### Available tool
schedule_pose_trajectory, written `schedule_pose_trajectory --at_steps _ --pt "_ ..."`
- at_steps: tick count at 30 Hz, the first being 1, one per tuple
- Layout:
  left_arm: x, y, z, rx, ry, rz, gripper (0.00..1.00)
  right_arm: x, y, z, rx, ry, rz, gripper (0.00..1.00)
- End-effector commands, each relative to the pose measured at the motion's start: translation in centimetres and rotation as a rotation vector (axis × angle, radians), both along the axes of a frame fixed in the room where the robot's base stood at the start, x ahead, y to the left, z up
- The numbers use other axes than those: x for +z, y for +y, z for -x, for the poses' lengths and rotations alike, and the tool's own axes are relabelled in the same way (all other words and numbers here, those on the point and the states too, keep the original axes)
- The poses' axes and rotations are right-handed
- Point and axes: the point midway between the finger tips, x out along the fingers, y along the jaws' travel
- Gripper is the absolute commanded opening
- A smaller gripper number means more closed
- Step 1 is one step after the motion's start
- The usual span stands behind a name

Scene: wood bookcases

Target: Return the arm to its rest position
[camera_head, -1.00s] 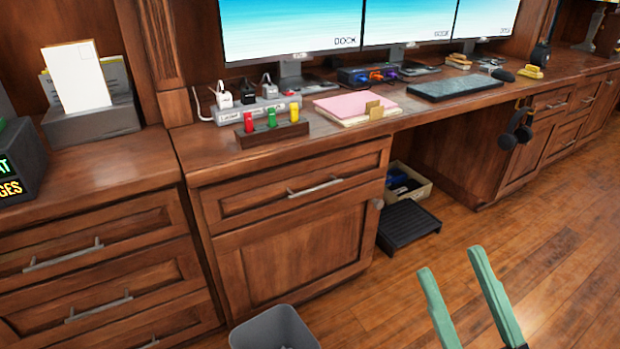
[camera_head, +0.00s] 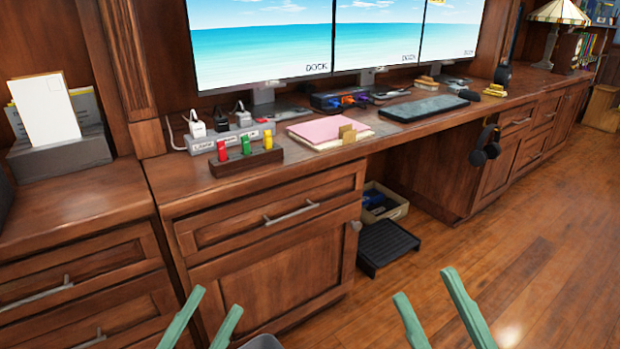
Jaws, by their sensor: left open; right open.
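My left gripper (camera_head: 211,302) shows at the bottom edge, left of centre, as two green fingers spread apart, open and empty. It appears in front of the wooden cabinet below the desk. My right gripper (camera_head: 424,282) shows at the bottom, right of centre, with its two green fingers wide apart. It is open and empty over the wooden floor. Neither gripper appears to touch anything. The rest of both arms is out of view.
The wooden desk (camera_head: 178,181) holds a power strip (camera_head: 228,137), a block with coloured tabs (camera_head: 246,160), a pink folder (camera_head: 318,129) and a keyboard (camera_head: 425,108). Headphones (camera_head: 486,146) hang at its edge. A grey bin (camera_head: 262,342) stands low. The floor (camera_head: 520,265) at right is clear.

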Motion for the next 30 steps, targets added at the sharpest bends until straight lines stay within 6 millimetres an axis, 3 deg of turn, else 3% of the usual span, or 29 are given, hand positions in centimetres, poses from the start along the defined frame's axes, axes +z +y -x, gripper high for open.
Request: schedule_pose_trajectory --at_steps 1,5,6,13,19,25,30 --pt "2.0 0.1 0.9 -0.063 0.004 0.094 0.46 0.0 0.0 0.0 0.000 0.000 0.000 0.53" --pt "6.3 0.5 3.2 -0.242 0.024 0.319 0.46 0.0 0.0 0.0 0.000 0.000 0.000 0.53" --pt "6.8 0.5 2.0 -0.213 0.078 0.310 0.46 1.0 -0.1 -0.9 -0.012 0.048 0.003 0.53" --pt "5.7 1.2 -1.8 -0.110 0.317 0.311 0.46 0.0 -0.8 -4.5 -0.071 0.297 0.022 0.53" --pt "3.6 2.1 -4.0 -0.007 0.573 0.314 0.46 -2.0 -1.8 -6.7 -0.130 0.564 0.043 0.53" --pt "0.8 3.2 -4.1 0.095 0.840 0.315 0.46 -4.9 -2.8 -6.9 -0.182 0.843 0.062 0.53" --pt "-1.7 4.1 -2.5 0.178 1.070 0.314 0.46 -7.3 -3.7 -5.3 -0.220 1.082 0.079 0.53"
